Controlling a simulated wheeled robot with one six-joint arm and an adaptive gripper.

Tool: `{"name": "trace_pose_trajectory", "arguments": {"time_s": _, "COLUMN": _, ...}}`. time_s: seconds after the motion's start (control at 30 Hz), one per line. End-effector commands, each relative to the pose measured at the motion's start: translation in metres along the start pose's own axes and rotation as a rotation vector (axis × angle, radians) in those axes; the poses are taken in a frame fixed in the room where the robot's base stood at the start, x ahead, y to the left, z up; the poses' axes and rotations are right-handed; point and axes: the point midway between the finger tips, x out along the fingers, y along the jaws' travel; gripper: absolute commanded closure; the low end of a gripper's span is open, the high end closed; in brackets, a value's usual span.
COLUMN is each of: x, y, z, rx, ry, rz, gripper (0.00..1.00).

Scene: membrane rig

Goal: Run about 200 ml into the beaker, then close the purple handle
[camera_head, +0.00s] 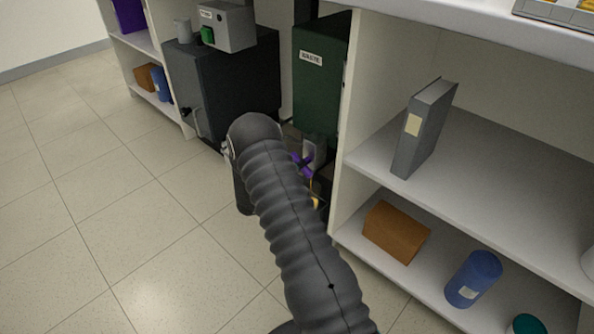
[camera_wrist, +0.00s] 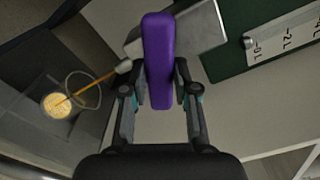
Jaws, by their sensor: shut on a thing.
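The purple handle (camera_wrist: 158,58) stands upright in the middle of the wrist view. My gripper (camera_wrist: 159,80) is shut on it, one finger on each side. The handle also shows in the head view (camera_head: 302,164), partly behind my arm. A thin yellow stream (camera_wrist: 93,81) runs from a grey spout (camera_wrist: 123,67) beside the handle into the beaker (camera_wrist: 84,91) at lower left. Yellow, foamy liquid (camera_wrist: 58,104) shows in the beaker; I cannot read its level. In the head view my arm hides most of the beaker.
A green tank (camera_head: 317,85) labelled WASTE is above the valve; a litre scale (camera_wrist: 288,34) shows on it. A dark cabinet (camera_head: 226,91) with a grey box (camera_head: 228,27) stands left. White shelves (camera_head: 470,165) with a binder (camera_head: 424,128) stand right. The tiled floor (camera_head: 90,210) at left is clear.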

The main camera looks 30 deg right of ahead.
Motion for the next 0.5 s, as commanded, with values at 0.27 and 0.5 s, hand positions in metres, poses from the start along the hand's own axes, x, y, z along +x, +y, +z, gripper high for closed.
{"name": "trace_pose_trajectory", "arguments": {"time_s": 0.27, "x": 0.0002, "y": -0.0005, "z": -0.0006, "rx": 0.002, "ry": 0.002, "rz": -0.001, "gripper": 1.0}}
{"name": "trace_pose_trajectory", "arguments": {"time_s": 0.5, "x": 0.0003, "y": 0.0008, "z": -0.0012, "rx": 0.044, "ry": 0.002, "rz": -0.001, "gripper": 1.0}}
